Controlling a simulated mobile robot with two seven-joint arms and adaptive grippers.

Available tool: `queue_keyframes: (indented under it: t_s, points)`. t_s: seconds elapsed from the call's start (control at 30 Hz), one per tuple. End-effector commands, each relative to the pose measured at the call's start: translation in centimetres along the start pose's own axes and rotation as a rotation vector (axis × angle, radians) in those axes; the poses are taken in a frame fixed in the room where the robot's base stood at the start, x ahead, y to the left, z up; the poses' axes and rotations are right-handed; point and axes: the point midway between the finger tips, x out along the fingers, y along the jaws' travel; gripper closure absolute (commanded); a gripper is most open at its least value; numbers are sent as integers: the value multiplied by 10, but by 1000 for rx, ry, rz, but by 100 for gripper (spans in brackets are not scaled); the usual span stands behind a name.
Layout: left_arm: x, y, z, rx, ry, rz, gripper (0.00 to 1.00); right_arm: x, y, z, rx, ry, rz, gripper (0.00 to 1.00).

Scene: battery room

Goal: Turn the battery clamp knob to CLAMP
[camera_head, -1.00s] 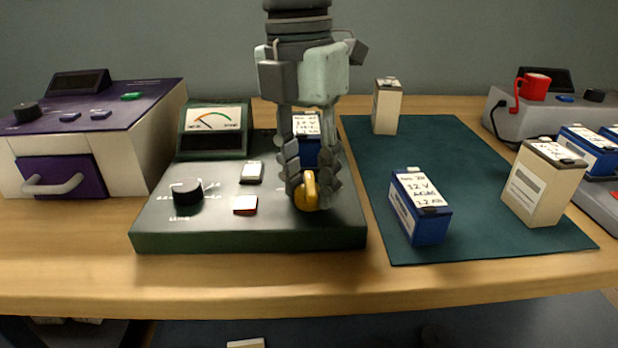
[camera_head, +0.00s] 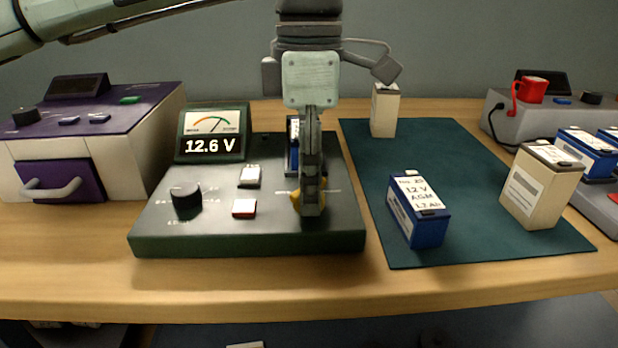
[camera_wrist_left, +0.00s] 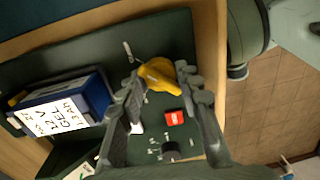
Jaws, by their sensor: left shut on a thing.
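The yellow clamp knob (camera_head: 296,200) sits at the front right of the green tester (camera_head: 250,245), mostly behind my left gripper (camera_head: 313,200). My left gripper points straight down and is shut on the knob. In the left wrist view the yellow knob (camera_wrist_left: 158,75) shows between the fingertips (camera_wrist_left: 165,85). A blue battery (camera_head: 291,150) stands in the tester behind the knob, partly hidden by the gripper; it also shows in the left wrist view (camera_wrist_left: 65,105). The tester's display (camera_head: 211,133) reads 12.6 V. The knob's position labels are too small or covered to read. My right gripper is not in view.
A black dial (camera_head: 186,200), a white switch (camera_head: 249,176) and a red switch (camera_head: 244,208) are on the tester. On the green mat (camera_head: 470,245) stand a blue battery (camera_head: 417,210) and cream batteries (camera_head: 541,187). A purple-topped machine (camera_head: 90,125) stands left.

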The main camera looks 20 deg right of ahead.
Motion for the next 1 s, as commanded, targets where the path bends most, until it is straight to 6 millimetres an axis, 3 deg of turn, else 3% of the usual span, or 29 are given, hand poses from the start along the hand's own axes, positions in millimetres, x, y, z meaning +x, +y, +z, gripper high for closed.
queue_keyframes:
  t_s: [0.4,0.93,0.97,1.0]
  points:
    - [2,-1,-1,183,17,-5,90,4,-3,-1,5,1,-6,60]
    - [1,-1,0,207,18,-3,90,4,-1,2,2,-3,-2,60]
    - [1,-1,0,207,18,-3,58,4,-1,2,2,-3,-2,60]
    - [1,-1,0,207,17,-3,53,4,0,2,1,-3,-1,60]
